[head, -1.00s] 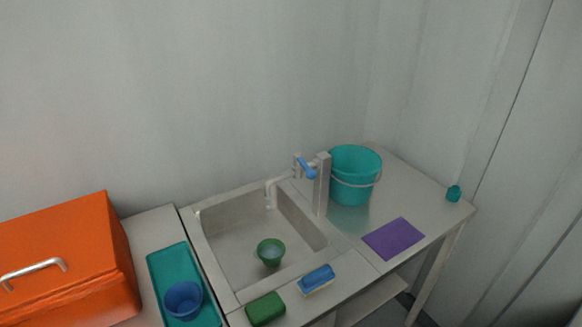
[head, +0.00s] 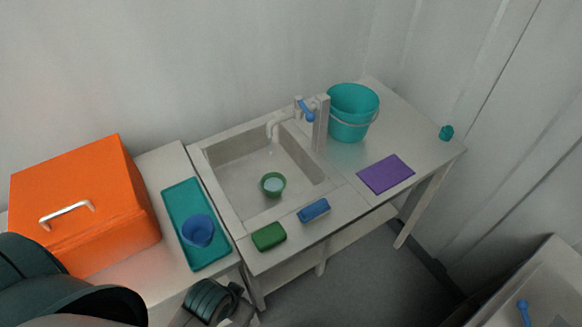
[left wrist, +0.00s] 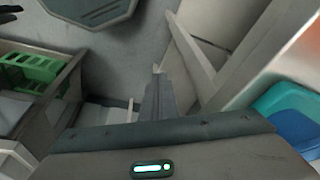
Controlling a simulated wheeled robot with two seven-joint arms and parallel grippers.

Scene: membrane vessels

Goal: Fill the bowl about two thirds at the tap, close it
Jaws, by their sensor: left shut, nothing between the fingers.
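A green bowl (head: 272,185) stands upright on the sink floor, with something pale inside; its level is too small to judge. A blue bowl (head: 198,231) stands on the teal tray (head: 181,194) left of the sink (head: 232,194). The grey tap (head: 320,122) has a blue lever (head: 306,113), and its spout hangs over the back of the sink. I make out no water stream. My left gripper (left wrist: 158,74) is shut and empty in the left wrist view, above the floor, apart from both bowls. In the head view my left arm enters at bottom left. My right gripper is not in view.
An orange box (head: 85,205) stands left of the tray. A green sponge (head: 268,236) and a blue sponge (head: 314,210) lie on the sink's front edge. A teal bucket (head: 353,112) and purple mat (head: 386,174) are on the right. Floor is open in front.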

